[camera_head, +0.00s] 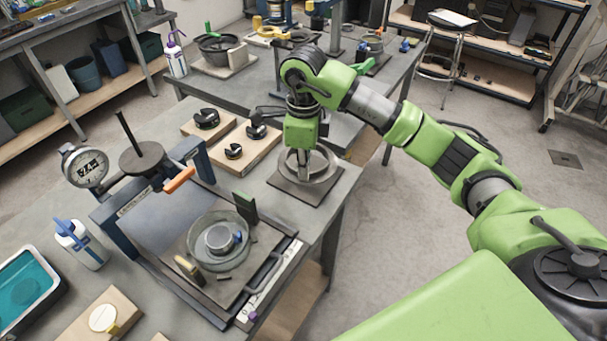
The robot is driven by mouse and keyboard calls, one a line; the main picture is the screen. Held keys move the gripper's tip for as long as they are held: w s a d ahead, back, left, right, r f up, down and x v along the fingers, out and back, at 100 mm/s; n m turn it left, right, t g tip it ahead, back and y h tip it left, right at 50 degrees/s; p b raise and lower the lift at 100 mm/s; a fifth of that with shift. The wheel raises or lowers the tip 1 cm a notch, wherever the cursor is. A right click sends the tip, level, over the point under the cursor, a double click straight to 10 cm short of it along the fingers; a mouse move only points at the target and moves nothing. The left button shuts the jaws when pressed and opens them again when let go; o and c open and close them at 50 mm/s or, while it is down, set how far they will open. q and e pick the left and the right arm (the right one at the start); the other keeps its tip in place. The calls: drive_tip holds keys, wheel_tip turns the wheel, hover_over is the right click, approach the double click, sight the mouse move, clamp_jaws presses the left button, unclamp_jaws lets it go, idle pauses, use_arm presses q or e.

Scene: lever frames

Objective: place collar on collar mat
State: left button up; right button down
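The collar, a wide metallic ring (329,168), is at the dark square collar mat (292,193) near the table's right edge. It looks level, resting on the mat or very close to it. My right gripper (303,176) points straight down at the collar, its fingers overlapping the ring in the picture. The fingers look close together, but I cannot tell whether they are closed on the ring's wall. My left gripper is not in view.
Wooden blocks with black clamps (262,139) stand left of the mat. A framed press fixture (150,215) with a glass dish (206,259) and a dial gauge (84,166) fills the near table. A spray bottle (176,58) stands behind. Open floor lies right.

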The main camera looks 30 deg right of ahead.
hover_over(303, 190)
wheel_tip(303, 190, down, 4)
drive_tip(key=shift+f+p, duration=0.1)
drive_tip(key=shift+p, duration=0.35)
drive_tip(key=shift+f+p, duration=0.35)
drive_tip(key=shift+p, duration=0.05)
wheel_tip(303, 190, down, 2)
drive_tip(key=shift+f+p, duration=0.1)
drive_tip(key=shift+p, duration=0.45)
drive_tip(key=shift+d+f+b, duration=0.1)
drive_tip(key=shift+f+b, duration=0.2)
drive_tip(key=c, duration=2.3)
unclamp_jaws()
